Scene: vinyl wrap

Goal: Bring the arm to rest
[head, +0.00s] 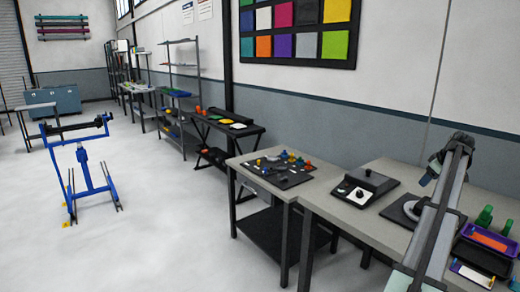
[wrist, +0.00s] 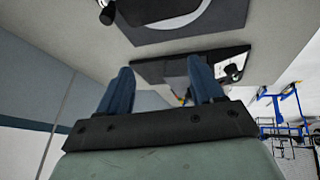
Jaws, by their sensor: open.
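My gripper (wrist: 160,88) shows in the wrist view with its two blue fingers spread apart and nothing between them. The wrist view looks toward the grey tabletop (wrist: 75,30), which appears upside down. In the head view my arm rises at the right, in front of the near table (head: 375,213). The gripper end, near the top of the arm, is partly hidden there. It is above the table and apart from the things on it.
A black device with a white dial (head: 362,190) and a dark mat (head: 405,210) lie on the near table. A blue stand (head: 90,180) is on the open floor.

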